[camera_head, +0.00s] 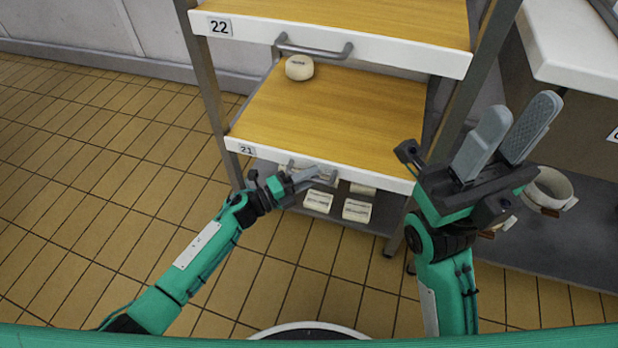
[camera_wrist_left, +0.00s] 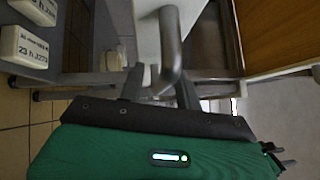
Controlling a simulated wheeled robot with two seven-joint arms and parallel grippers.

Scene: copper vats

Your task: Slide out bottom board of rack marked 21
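The bottom board (camera_head: 330,110) of the rack is a wooden shelf with a white front edge and a label reading 21 (camera_head: 247,149). Its grey handle (camera_head: 326,176) is on that front edge and is partly hidden by my left gripper. My left gripper (camera_head: 303,179) is at the handle. In the left wrist view the handle (camera_wrist_left: 171,45) runs down between the two dark fingers of my left gripper (camera_wrist_left: 160,88), which stand apart with gaps beside the bar. My right gripper (camera_head: 506,137) is raised at the right, its grey fingers apart and empty.
A round pale cheese (camera_head: 299,67) sits on the 21 board at the back left. The board above, marked 22 (camera_head: 219,27), has its own handle (camera_head: 314,48). White labelled blocks (camera_head: 357,210) lie below. A white-topped table (camera_head: 575,45) stands right; tiled floor is clear left.

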